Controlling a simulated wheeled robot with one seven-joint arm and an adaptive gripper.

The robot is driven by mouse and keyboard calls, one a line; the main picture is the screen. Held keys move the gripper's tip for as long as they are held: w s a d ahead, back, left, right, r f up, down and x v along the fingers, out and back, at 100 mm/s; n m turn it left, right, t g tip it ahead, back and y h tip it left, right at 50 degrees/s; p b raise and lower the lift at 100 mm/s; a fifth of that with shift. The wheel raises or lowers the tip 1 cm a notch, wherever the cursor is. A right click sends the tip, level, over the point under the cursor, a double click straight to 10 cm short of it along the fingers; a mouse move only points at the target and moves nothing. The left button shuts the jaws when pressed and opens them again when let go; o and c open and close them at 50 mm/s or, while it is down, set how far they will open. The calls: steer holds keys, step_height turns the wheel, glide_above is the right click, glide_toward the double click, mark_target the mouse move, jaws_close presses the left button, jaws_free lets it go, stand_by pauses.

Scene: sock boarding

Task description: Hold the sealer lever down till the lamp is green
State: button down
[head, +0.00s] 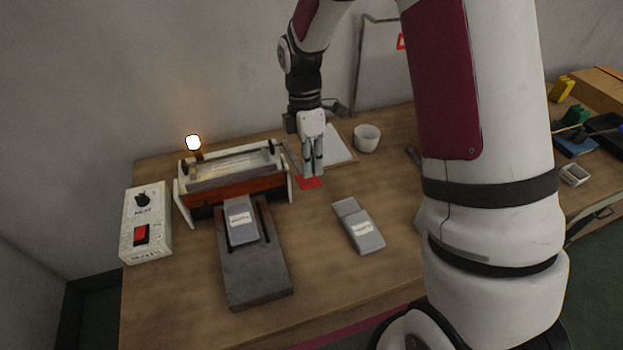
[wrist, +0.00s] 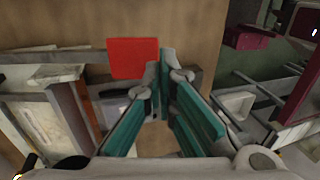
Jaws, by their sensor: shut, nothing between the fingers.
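The sealer (head: 232,190) stands at the back left of the table. Its lamp (head: 193,142) glows pale amber-white, not green. The lever ends in a flat red pad (head: 309,182) to the right of the sealer. In the wrist view the red pad (wrist: 133,58) sits at the end of a grey bar coming from the left. My gripper (head: 313,173) is shut and empty, pointing down at the pad. In the wrist view its fingertips (wrist: 166,58) are together just right of the pad; I cannot tell whether they touch it.
A labelled grey pouch (head: 241,218) lies on a dark sliding tray (head: 258,280) in front of the sealer. Another pouch (head: 358,226) lies on the table. A control box (head: 146,225) with a red switch is at left. A white cup (head: 367,138) stands right of my gripper.

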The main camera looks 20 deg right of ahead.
steer(key=shift+r, duration=1.65)
steer(key=shift+r, duration=0.35)
steer(key=s+d+r+m+t, duration=0.1)
steer(key=s+r+m+t, duration=0.1)
steer(key=s+r+m, duration=0.3)
steer(key=s+r+m+t, duration=0.2)
steer(key=r+m, duration=0.1)
steer(key=r, duration=0.5)
steer(key=s+d+r+m+t, duration=0.1)
steer(key=s+r+m+t, duration=0.3)
steer(key=s+m, duration=0.6)
steer(key=shift+s+r+t, duration=0.3)
steer(key=shift+s+r, duration=0.95)
steer(key=shift+s, duration=0.1)
